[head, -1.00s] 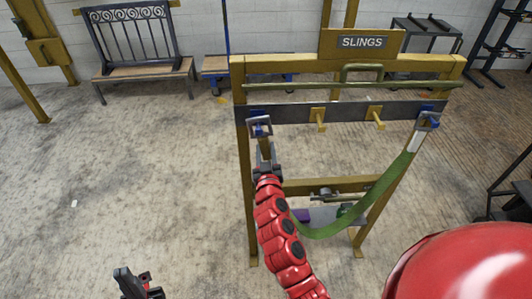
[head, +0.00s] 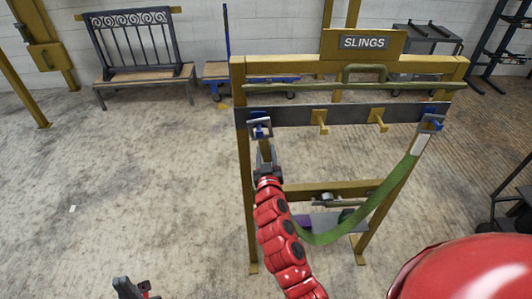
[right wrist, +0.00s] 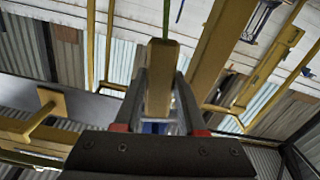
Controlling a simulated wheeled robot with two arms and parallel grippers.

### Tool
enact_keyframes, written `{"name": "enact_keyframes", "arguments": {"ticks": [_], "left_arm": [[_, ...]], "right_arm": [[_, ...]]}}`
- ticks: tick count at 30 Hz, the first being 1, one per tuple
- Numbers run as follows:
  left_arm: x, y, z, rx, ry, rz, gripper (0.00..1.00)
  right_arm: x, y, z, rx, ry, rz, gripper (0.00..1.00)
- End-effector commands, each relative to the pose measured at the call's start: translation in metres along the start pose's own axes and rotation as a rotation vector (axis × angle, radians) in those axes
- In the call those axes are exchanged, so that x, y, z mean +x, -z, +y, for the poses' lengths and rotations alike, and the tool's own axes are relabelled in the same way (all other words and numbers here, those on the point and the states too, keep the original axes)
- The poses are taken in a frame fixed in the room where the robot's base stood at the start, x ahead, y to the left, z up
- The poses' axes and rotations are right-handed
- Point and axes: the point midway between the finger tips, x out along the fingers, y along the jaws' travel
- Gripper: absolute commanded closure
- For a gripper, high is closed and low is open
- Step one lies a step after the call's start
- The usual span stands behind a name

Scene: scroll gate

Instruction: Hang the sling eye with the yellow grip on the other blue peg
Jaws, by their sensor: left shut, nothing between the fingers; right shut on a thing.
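The green sling (head: 345,228) hangs in a loop on the yellow rack. Its right eye (head: 431,124) is at the right blue peg (head: 430,109). The other eye (head: 260,128) is a grey frame at the left blue peg (head: 257,114); I cannot tell whether it rests on the peg or is just in front. My right gripper (head: 266,163) is shut on the yellow grip (head: 265,147) below that eye. The grip (right wrist: 160,75) stands between its fingers in the right wrist view. My left gripper (head: 130,290) is low at the bottom edge, shut and empty.
Two yellow pegs (head: 320,120) stick out between the blue pegs on the dark crossbar (head: 350,115). A SLINGS sign (head: 364,42) tops the rack. A bench (head: 145,78) and a blue cart stand behind.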

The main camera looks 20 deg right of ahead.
Motion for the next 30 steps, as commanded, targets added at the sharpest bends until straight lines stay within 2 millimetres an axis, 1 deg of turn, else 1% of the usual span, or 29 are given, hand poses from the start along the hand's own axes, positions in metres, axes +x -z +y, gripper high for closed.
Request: {"name": "enact_keyframes", "arguments": {"ticks": [7, 8, 9, 13, 14, 20, 23, 30], "left_arm": [[0.0001, 0.0, 0.0, 0.0, 0.0, 0.0, 1.0], [0.0, -0.0001, 0.0, 0.0, 0.0, 0.0, 1.0], [0.0001, 0.0, 0.0, 0.0, 0.0, 0.0, 1.0], [0.0001, 0.0, 0.0, 0.0, 0.0, 0.0, 1.0], [0.0001, 0.0, 0.0, 0.0, 0.0, 0.0, 1.0], [0.0, -0.0001, 0.0, 0.0, 0.0, 0.0, 1.0], [-0.0001, 0.0, 0.0, 0.0, 0.0, 0.0, 1.0], [-0.0001, -0.0001, 0.0, 0.0, 0.0, 0.0, 1.0]], "right_arm": [[0.0001, 0.0009, -0.0001, 0.0, 0.0, 0.002, 1.0], [0.0, 0.0008, -0.0001, 0.0, 0.0, 0.002, 0.59], [0.0, 0.0008, -0.0001, 0.0, 0.0, 0.002, 0.51], [0.0, 0.0005, -0.0001, 0.0, 0.0, 0.001, 0.28], [0.0, 0.0005, -0.0001, 0.0, 0.0, 0.001, 0.25], [0.0, 0.0003, -0.0001, 0.0, 0.0, 0.001, 0.25], [0.0, -0.0001, -0.0001, 0.0, 0.0, 0.0, 0.1], [0.0, -0.0001, -0.0001, 0.0, 0.0, 0.0, 0.1]]}}
